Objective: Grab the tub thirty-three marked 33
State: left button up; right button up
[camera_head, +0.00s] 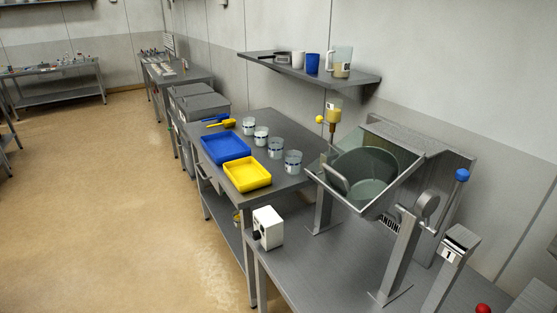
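Several clear tubs with dark label bands stand in a row on the steel table: one nearest (293,163), one behind it (275,148), one further back (261,135) and a farthest one (248,126). Their markings are too small to read, so I cannot tell which is marked 33. Neither of my grippers is in view.
A blue tray (225,148) and a yellow tray (246,174) lie left of the tubs, with blue and yellow scoops behind. A hooded steel machine (385,165) stands at right. A wall shelf (310,76) holds cups and a jug. The floor (120,200) at left is clear.

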aim_at(276, 144)
jog(key=i+j+z, duration=0.1)
jog(key=i, duration=0.35)
jog(key=i+j+z, duration=0.1)
jog(key=z, duration=0.3)
jog(key=i+j+z, duration=0.1)
jog(key=z, duration=0.3)
jog(key=j+z, duration=0.5)
jog(key=z, duration=0.3)
jog(key=j+z, duration=0.15)
jog(key=j, duration=0.35)
jog(key=j+z, duration=0.15)
jog(key=j, duration=0.35)
jog(key=j+z, duration=0.15)
jog(key=j, duration=0.35)
jog(key=k+j+z, duration=0.15)
jog(key=j, duration=0.35)
jog(key=k+j+z, duration=0.15)
jog(key=j, duration=0.35)
jog(key=i, duration=0.05)
